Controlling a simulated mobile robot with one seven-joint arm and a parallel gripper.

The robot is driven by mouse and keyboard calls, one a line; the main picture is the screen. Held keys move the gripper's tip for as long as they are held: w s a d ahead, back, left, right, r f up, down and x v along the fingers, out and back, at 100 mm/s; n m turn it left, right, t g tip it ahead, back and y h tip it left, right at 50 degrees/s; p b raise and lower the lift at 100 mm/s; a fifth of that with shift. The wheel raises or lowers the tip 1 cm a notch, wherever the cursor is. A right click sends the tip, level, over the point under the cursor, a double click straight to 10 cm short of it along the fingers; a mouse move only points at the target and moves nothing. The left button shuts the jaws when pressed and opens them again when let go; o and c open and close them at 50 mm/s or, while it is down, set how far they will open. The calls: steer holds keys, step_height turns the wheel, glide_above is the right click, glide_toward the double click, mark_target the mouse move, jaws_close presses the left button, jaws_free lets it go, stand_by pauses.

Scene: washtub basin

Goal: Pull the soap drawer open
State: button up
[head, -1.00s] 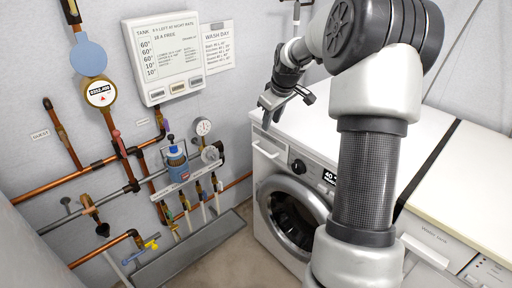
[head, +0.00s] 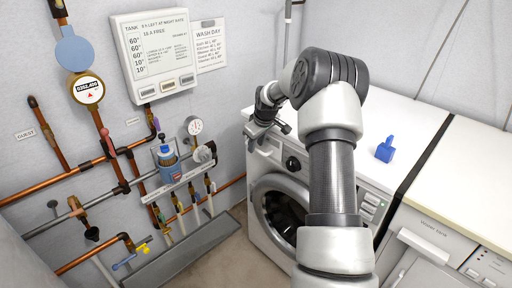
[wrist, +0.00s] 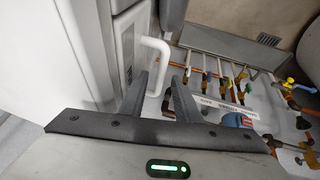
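The soap drawer (head: 266,150) is at the upper left of the washing machine's front and looks shut in the head view. My gripper (head: 264,131) is right by it and partly covers it. In the wrist view, the drawer's white bar handle (wrist: 157,55) sticks out from the machine front. My gripper (wrist: 161,82) is open there, with its two dark fingers pointing at the handle. The handle's near end shows between the fingers. I cannot tell whether either finger touches it.
The washing machine's door (head: 281,208) is below the drawer. A blue object (head: 385,150) stands on the white top. Copper pipes with valves and a gauge (head: 194,127) line the wall at left. Some bare floor lies between pipes and machine.

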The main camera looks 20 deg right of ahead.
steer(key=shift+w+f, duration=0.15)
steer(key=shift+f, duration=0.2)
jaws_close()
